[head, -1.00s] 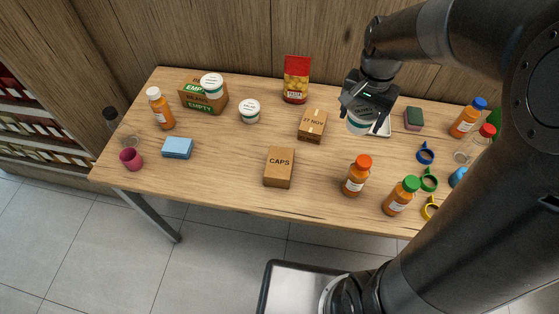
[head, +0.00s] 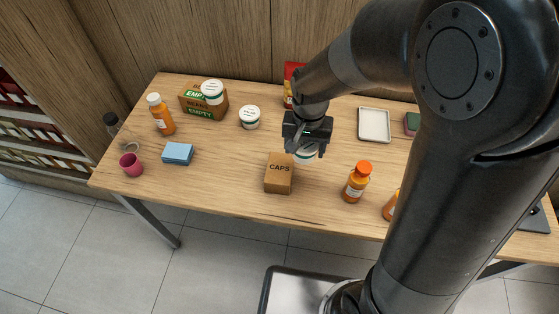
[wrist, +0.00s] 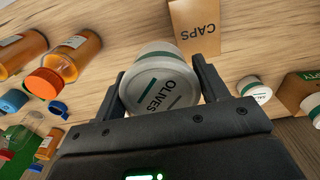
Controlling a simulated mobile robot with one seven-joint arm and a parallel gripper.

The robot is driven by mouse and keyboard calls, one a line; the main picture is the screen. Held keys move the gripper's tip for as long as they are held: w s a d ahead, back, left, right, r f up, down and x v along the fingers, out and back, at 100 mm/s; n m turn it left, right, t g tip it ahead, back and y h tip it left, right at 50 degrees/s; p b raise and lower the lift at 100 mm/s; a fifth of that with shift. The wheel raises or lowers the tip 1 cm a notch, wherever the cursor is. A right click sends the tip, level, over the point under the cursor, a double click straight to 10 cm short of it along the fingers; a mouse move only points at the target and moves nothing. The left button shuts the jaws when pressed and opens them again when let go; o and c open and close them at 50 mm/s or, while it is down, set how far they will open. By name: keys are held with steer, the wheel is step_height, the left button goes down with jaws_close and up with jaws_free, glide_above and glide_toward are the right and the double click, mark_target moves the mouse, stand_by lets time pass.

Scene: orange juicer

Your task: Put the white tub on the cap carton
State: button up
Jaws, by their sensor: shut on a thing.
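The white tub (wrist: 160,82), with an olives label on its lid, is between the two fingers of my gripper (wrist: 165,85) in the wrist view. In the head view my gripper (head: 306,140) is shut on it, and the tub (head: 306,155) shows partly below the fingers. The cap carton (head: 279,174), a brown box marked CAPS, stands near the table's front edge, just left of and in front of the held tub. It also shows in the wrist view (wrist: 195,27), beyond the tub. The tub appears above the table, apart from the carton.
An orange bottle (head: 356,182) stands to the right of the carton. Another white tub (head: 249,117) and a blue cloth stack (head: 178,153) are to the left. An empty grey tray (head: 374,125) lies at the back right.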

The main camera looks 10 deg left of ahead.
glide_above(279, 168)
step_height(279, 168, down, 4)
steer(key=shift+r, duration=0.1)
steer(key=shift+f, duration=2.05)
steer(key=o, duration=1.1)
steer(key=shift+f, duration=0.1)
steer(key=shift+c, duration=0.2)
